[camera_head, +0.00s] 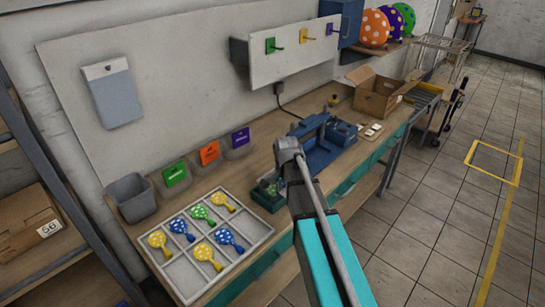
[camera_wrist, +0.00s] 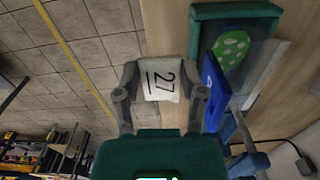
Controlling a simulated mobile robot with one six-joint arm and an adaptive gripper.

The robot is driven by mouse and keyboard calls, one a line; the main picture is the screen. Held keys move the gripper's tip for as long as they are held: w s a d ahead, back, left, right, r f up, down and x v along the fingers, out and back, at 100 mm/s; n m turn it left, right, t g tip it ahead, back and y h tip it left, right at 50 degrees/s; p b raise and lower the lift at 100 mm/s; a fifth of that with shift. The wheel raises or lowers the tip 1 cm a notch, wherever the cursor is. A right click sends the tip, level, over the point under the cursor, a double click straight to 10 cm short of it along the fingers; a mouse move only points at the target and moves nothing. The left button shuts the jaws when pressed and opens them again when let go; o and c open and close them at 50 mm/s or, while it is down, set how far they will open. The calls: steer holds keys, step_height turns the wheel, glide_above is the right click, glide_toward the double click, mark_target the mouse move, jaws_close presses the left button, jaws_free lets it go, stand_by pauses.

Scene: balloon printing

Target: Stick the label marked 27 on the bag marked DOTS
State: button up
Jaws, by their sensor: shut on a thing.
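My gripper (camera_wrist: 162,88) shows in the wrist view with its two grey fingers on either side of a white label marked 27 (camera_wrist: 160,80). The label is held between the fingertips, its number turned sideways to the camera. Beyond it, at upper right, is a dark green tray (camera_wrist: 238,11) with a green white-dotted balloon shape (camera_wrist: 231,48) in it. It is apart from the label. In the head view my arm crosses the bench and I cannot make out the fingers or label. The word DOTS is not readable on anything.
A divided tray (camera_head: 262,228) holds several dotted balloons. A blue machine (camera_head: 322,150) and an open cardboard box (camera_head: 376,100) stand farther along the bench. The floor at right is open.

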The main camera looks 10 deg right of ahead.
steer(key=shift+w+a, duration=0.1)
steer(key=shift+a, duration=0.05)
steer(key=shift+w+a+r, duration=0.1)
steer(key=shift+w+r, duration=0.1)
steer(key=shift+w, duration=0.3)
steer(key=w+r+p, duration=0.3)
steer(key=w, duration=1)
steer(key=shift+w+a+r+p, duration=0.15)
steer(key=shift+w+a+p, duration=0.1)
steer(key=shift+a+p, duration=0.15)
steer(key=shift+d, duration=0.1)
steer(key=shift+f+b, duration=4.1)
steer(key=o, duration=0.8)
steer(key=shift+c, duration=0.2)
